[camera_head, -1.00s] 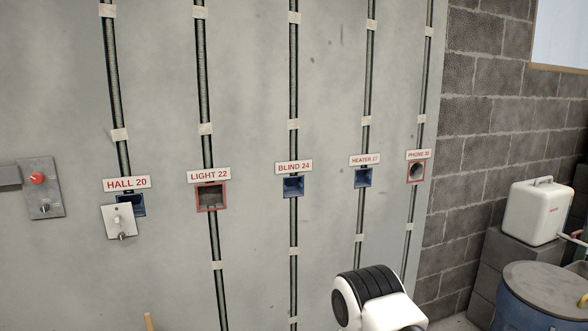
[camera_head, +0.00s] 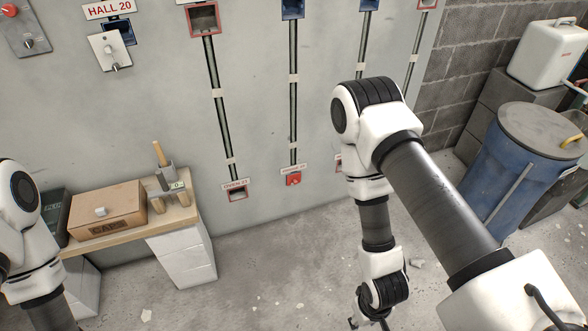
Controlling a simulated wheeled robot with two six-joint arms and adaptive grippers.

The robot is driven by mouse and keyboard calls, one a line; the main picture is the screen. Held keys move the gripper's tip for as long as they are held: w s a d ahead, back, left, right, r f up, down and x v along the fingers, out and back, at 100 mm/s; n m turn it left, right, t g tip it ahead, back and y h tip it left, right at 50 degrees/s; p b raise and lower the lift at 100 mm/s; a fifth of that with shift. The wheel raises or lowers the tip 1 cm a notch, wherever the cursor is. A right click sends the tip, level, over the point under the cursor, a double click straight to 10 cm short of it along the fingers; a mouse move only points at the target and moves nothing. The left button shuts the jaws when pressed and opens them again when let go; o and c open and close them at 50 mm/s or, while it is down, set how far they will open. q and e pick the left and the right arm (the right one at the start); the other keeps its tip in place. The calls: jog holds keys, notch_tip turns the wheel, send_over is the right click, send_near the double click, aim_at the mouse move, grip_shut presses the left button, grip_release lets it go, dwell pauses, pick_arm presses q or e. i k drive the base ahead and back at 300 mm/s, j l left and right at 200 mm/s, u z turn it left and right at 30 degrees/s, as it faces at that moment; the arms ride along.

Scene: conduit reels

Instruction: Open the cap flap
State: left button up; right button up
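A brown wooden box (camera_head: 108,210) with dark lettering that seems to read CAPS stands on the bench at the lower left. Its lid is down, with a small pale knob on it. I take this lid to be the cap flap. My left arm shows at the left edge, to the left of the box, and its gripper is out of view. My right arm reaches down through the right half, well right of the box. Only part of my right gripper (camera_head: 370,323) shows at the bottom edge, too cut off to tell open or shut.
The wooden bench (camera_head: 180,218) rests on pale blocks (camera_head: 183,255) against the grey wall. A holder with a wooden-handled tool (camera_head: 160,155) stands right of the box. Conduits and wall boxes line the wall. A blue barrel (camera_head: 505,165) stands at the right. Open floor lies in the middle.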

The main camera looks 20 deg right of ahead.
aim_at(89, 207)
jog(key=u, duration=0.55)
jog(key=i+j+u, duration=0.15)
jog(key=u, duration=0.2)
jog(key=i+j+u, duration=0.1)
jog(key=i+u, duration=0.15)
jog(key=u, duration=0.15)
jog(key=i+u, duration=0.2)
jog(key=u, duration=0.15)
